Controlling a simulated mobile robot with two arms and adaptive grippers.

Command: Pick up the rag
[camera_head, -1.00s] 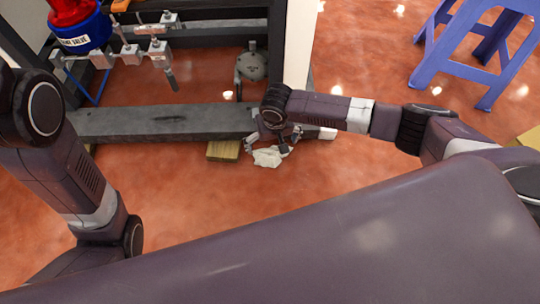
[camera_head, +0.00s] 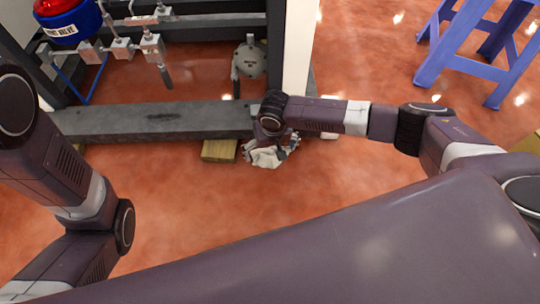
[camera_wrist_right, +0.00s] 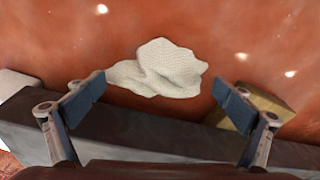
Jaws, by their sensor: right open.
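The rag (camera_head: 268,155) is a crumpled off-white cloth on the reddish floor, by the front of the dark beam. My right gripper (camera_head: 271,143) is above it in the head view and hides part of it. In the right wrist view the rag (camera_wrist_right: 158,70) lies between and beyond the two spread fingers of the right gripper (camera_wrist_right: 160,96). The jaws are open and hold nothing. From these views I cannot tell the height of the fingertips over the floor. My left arm comes in at the left, but its gripper is not in view.
The dark beam (camera_head: 160,121) of the frame runs just behind the rag. A wooden block (camera_head: 219,150) sits under its edge, left of the rag. A white post (camera_head: 297,50) rises behind, and a blue stool (camera_head: 480,60) stands at far right. The floor in front is clear.

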